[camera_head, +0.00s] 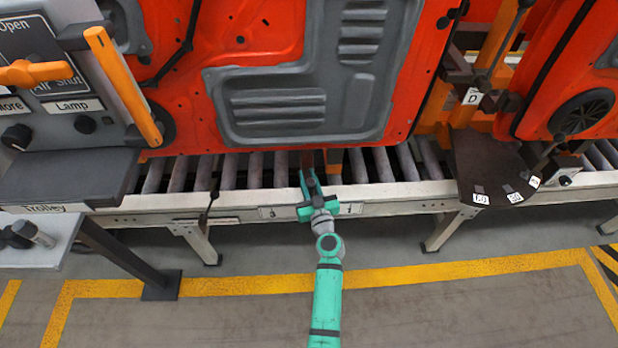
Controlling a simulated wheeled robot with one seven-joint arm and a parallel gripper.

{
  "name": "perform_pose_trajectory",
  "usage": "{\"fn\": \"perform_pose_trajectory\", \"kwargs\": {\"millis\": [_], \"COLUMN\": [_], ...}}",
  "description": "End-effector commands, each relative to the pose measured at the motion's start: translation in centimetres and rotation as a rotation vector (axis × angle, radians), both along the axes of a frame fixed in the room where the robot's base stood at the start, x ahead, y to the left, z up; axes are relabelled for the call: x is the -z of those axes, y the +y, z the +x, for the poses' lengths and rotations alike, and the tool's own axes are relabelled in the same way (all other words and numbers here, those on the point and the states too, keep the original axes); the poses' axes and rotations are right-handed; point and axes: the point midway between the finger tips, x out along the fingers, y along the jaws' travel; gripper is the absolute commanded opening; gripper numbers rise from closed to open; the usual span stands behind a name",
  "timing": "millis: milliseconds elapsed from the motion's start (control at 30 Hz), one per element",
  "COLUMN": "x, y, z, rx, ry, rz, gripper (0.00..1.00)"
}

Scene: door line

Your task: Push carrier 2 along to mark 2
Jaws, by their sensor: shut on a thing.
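A large red-orange door panel with a grey inner plate (300,105) stands upright above the roller conveyor (235,172). Its carrier is mostly hidden behind and below the panel; an orange part (333,160) shows just under the panel's lower edge. No carrier number is readable. My gripper (309,175) reaches over the conveyor's front rail (395,197) to below the panel. It is shut on a dark reddish part (307,158) that seems to belong to the carrier. Small plates on the rail, one left (267,212) and one right (350,208) of my gripper, are too small to read.
A control panel with an orange handle (125,87) and the Trolley shelf (60,180) stand at the left. At the right, a dark plate with white tags (490,165) juts over the rail, near another red panel (570,70). Floor in front is clear.

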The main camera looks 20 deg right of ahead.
Motion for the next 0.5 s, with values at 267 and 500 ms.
{"fn": "perform_pose_trajectory", "kwargs": {"millis": [267,500], "x": [0.0,0.0], "y": [-0.4,-1.0], "z": [-0.1,-0.4], "rx": [0.007,0.019], "ry": [0.0,0.0], "rz": [0.0,0.0], "gripper": [0.38,0.38]}}
